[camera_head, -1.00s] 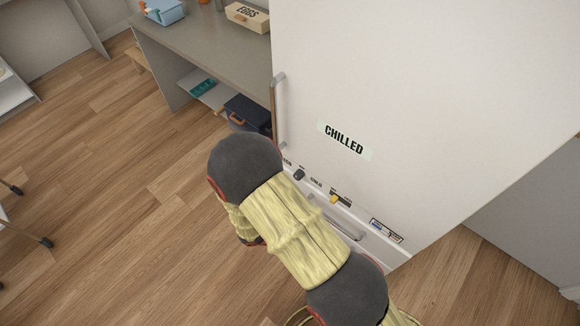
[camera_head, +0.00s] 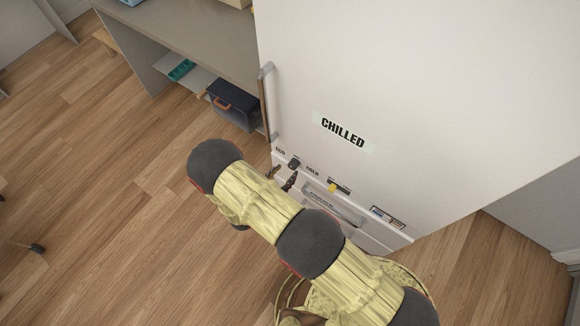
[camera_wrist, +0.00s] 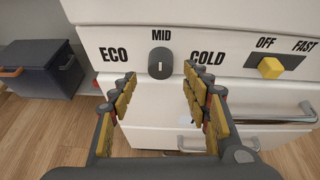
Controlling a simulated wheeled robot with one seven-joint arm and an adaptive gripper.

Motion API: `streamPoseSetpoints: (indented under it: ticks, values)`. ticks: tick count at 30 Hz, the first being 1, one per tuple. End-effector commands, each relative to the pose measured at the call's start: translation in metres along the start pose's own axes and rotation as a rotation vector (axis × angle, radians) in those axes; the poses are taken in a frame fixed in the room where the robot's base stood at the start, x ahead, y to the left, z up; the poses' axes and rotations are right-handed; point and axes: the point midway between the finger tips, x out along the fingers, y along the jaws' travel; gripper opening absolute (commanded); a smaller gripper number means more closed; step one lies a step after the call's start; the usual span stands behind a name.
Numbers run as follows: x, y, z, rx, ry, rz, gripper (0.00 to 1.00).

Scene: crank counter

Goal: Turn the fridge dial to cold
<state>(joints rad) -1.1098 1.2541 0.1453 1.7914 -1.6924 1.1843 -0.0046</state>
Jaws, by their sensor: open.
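The white fridge (camera_head: 400,90) carries a "CHILLED" label on its door. Its dial (camera_wrist: 160,60) is a dark grey knob on the strip below the door, with ECO to its left, MID above and COLD to its right. The knob's white mark looks upright, toward MID. The dial also shows in the head view (camera_head: 294,163). My gripper (camera_wrist: 156,92) is open and empty, its two fingers spread below and to either side of the dial, apart from it. In the head view my gripper (camera_head: 281,178) is just below the dial, partly hidden by my arm.
A yellow slider (camera_wrist: 271,67) marked OFF and FAST sits right of the dial. A drawer handle (camera_wrist: 270,116) projects below it. A dark blue box (camera_wrist: 40,68) stands on the low shelf at left. The wooden floor (camera_head: 90,230) at left is open.

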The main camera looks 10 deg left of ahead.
Motion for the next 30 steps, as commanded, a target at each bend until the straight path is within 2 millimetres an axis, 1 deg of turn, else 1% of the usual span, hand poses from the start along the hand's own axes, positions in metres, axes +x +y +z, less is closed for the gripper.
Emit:
streamPoseSetpoints:
  ticks: [1, 3, 6, 10, 14, 20, 30]
  values:
    - [0.01, -0.001, -0.001, 0.001, 0.0, -0.003, 0.48]
    - [0.021, -0.001, -0.001, 0.001, 0.0, -0.003, 0.48]
    - [0.033, -0.001, -0.001, 0.001, 0.0, -0.003, 0.48]
    - [0.044, -0.001, -0.001, 0.001, 0.0, -0.002, 0.48]
    - [0.048, -0.001, 0.0, 0.0, 0.0, -0.001, 0.48]
    - [0.048, 0.0, 0.0, 0.0, 0.0, 0.0, 0.48]
    - [0.048, -0.001, 0.0, 0.001, 0.0, -0.001, 0.3]
